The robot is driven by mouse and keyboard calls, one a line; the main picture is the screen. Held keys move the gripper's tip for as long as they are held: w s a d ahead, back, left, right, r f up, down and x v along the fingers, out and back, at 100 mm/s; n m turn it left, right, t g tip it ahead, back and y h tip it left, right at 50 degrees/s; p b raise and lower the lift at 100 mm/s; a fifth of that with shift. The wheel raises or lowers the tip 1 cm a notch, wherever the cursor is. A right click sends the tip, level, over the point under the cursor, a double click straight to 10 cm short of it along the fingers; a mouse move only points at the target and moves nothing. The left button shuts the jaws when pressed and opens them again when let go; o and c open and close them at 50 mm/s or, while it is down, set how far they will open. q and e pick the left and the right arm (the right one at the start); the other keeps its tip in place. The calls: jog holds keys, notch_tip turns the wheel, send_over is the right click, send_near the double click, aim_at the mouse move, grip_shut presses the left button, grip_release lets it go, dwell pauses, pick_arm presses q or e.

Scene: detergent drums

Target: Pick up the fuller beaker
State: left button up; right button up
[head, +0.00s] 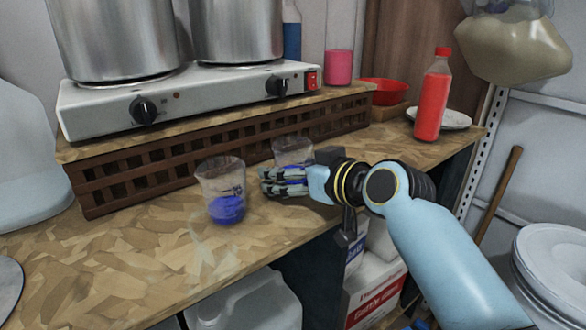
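A clear beaker (221,188) with blue liquid in its lower part stands upright on the wooden worktop, left of my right gripper. A second clear beaker (293,148) stands behind my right gripper. Only its upper part shows plainly, and the fingers hide much of its lower part. Some blue shows between the fingers, but its liquid level is hard to judge. My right gripper (283,181) reaches in from the right, its fingers pointing left at this second beaker. I cannot tell whether the fingers are around it, touching it or only in front. My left gripper is out of view.
A brown lattice shelf (215,148) carrying a hotplate (200,100) with two metal pots runs behind the beakers. A red bottle (433,98), a plate (453,118) and a red bowl (383,92) stand at the back right.

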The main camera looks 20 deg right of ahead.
aim_at(284, 147)
jog(key=c, duration=1.1)
jog(key=shift+r, duration=0.1)
jog(key=shift+r, duration=1.15)
jog(key=shift+d+r, duration=0.15)
jog(key=shift+r, duration=0.8)
jog(key=s+d+r+p, duration=0.1)
jog(key=s+d+r, duration=0.5)
jog(key=d, duration=0.3)
jog(key=shift+s+r, duration=0.25)
jog(key=shift+s, duration=0.2)
